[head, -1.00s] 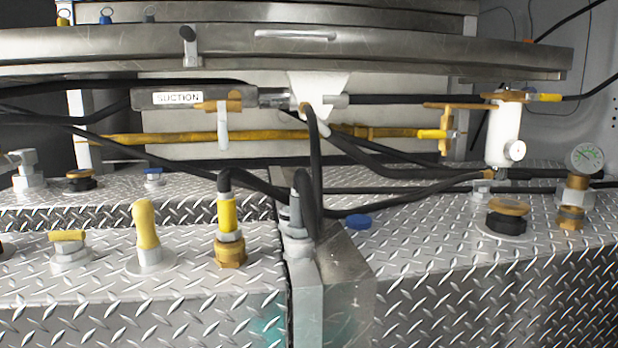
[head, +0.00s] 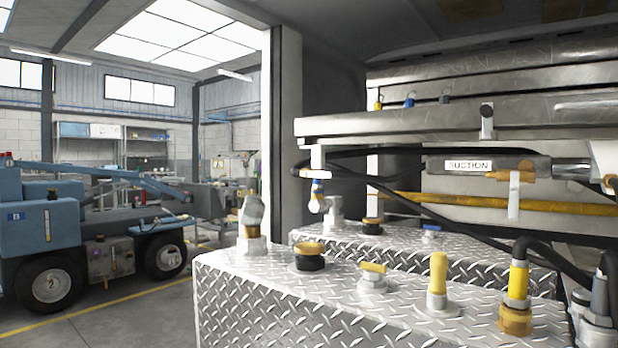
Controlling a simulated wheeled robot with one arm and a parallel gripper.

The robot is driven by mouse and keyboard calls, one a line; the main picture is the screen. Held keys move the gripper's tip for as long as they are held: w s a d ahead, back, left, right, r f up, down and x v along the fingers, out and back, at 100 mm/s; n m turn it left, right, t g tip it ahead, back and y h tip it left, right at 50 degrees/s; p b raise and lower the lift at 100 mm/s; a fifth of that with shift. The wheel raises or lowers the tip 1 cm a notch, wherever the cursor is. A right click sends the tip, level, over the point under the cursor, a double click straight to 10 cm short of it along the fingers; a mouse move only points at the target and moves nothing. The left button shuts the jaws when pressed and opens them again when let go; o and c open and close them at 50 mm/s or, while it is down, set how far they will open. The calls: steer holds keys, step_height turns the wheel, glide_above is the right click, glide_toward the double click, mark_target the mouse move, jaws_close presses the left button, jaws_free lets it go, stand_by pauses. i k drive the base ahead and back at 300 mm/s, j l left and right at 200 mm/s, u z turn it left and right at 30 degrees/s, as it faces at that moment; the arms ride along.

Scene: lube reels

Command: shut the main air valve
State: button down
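No valve in view is marked as the main air valve, so I cannot tell which one it is. A grey pipe piece labelled SUCTION (head: 486,166) runs under the metal shelf at the right. A small brass-coloured handle (head: 512,176) sits at its right end, with a white piece (head: 514,202) hanging below. Another small fitting (head: 318,196) with a blue band and a white lower end hangs at the shelf's left end. My gripper is not in view.
Diamond-plate tanks (head: 330,306) with yellow-topped caps and fittings fill the lower right. Dark hoses (head: 420,218) cross behind them. A blue wheeled vehicle (head: 60,240) stands at the left. Open floor (head: 135,318) lies between it and the tanks.

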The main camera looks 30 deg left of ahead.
mark_target(315, 174)
steer(key=u, duration=1.15)
steer(key=i+j+z, duration=0.4)
steer(key=i+j, duration=0.35)
